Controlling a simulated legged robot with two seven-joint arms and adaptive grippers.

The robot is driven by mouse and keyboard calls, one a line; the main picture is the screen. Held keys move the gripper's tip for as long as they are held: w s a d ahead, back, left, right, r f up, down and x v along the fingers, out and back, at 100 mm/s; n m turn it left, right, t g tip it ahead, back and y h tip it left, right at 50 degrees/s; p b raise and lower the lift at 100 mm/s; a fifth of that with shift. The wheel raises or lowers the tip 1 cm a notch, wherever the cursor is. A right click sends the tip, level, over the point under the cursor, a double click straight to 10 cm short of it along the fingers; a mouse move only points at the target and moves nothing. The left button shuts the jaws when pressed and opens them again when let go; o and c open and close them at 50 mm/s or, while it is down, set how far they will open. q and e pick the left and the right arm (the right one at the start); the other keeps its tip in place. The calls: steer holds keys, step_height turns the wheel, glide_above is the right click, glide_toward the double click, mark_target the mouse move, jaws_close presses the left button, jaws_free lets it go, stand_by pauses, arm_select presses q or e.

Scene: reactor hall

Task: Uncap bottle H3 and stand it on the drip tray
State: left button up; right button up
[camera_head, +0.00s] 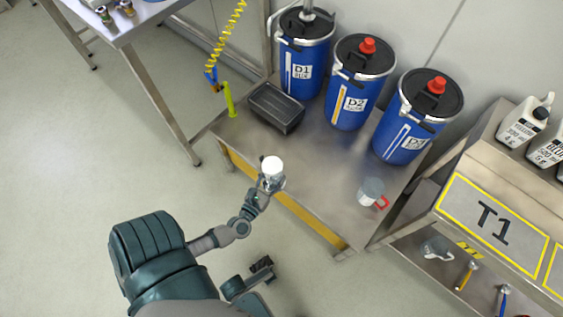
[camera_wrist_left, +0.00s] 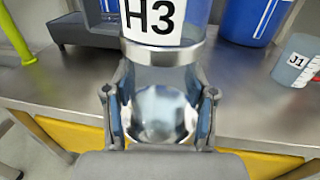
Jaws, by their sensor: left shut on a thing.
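My left gripper (camera_head: 271,184) is shut on bottle H3 (camera_head: 277,180) at the front edge of the metal bench. In the left wrist view the fingers (camera_wrist_left: 160,110) stand on both sides of the bottle's lower part, below its H3 label (camera_wrist_left: 152,18) and a metallic band. The bottle looks upright. A round white cap (camera_head: 272,164) shows on its top in the head view. The black drip tray (camera_head: 277,107) lies on the bench's back left, behind the bottle and apart from it; its edge shows in the left wrist view (camera_wrist_left: 72,32).
Blue drums D1 (camera_head: 304,55), D2 (camera_head: 355,95) and a third (camera_head: 410,125) line the bench's back. A jug J1 (camera_head: 371,190) with a red handle stands at right. A yellow-green post (camera_head: 229,99) rises left of the tray. The bench middle (camera_head: 325,160) is clear.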

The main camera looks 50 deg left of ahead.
arm_select(q)
steer(key=o, duration=0.5)
jaws_close()
steer(key=shift+r, duration=0.1)
